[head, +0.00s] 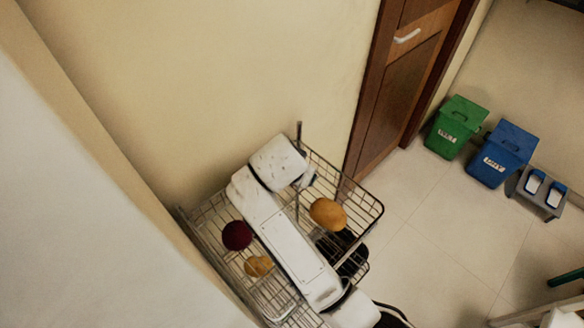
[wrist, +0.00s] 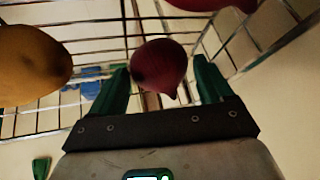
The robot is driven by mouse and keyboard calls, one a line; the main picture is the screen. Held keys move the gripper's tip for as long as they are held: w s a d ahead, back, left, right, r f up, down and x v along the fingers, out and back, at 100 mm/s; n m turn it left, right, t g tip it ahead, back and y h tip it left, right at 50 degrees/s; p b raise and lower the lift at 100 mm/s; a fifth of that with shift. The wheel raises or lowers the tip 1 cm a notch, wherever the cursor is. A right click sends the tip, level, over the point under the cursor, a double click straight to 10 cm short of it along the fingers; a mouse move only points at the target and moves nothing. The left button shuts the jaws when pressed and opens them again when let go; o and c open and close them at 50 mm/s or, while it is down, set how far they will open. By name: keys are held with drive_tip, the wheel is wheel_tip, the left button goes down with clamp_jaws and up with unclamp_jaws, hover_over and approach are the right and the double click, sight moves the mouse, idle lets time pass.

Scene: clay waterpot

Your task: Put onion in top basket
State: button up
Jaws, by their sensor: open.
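In the wrist view a dark red onion (wrist: 160,68) sits between the two green fingers of my open gripper (wrist: 163,82), with a gap on each side; I cannot tell if it touches anything. The wire rack's top basket (head: 372,193) is in the head view, with my arm lying across above it. My gripper's fingers are hidden or too small to make out there, and so is the onion between them. A dark red round thing (head: 237,235) shows left of my arm.
An orange-yellow fruit or vegetable (head: 328,213) lies at the rack's right; a yellow one (wrist: 32,68) is left of my gripper. A smaller yellow piece (head: 258,266) lies left of my arm. Wall and door (head: 400,90) stand behind; green (head: 457,125) and blue bins (head: 503,152) are right.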

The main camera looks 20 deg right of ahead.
drive_tip(key=v, duration=1.1)
drive_tip(key=shift+b, duration=0.4)
drive_tip(key=shift+s, duration=0.1)
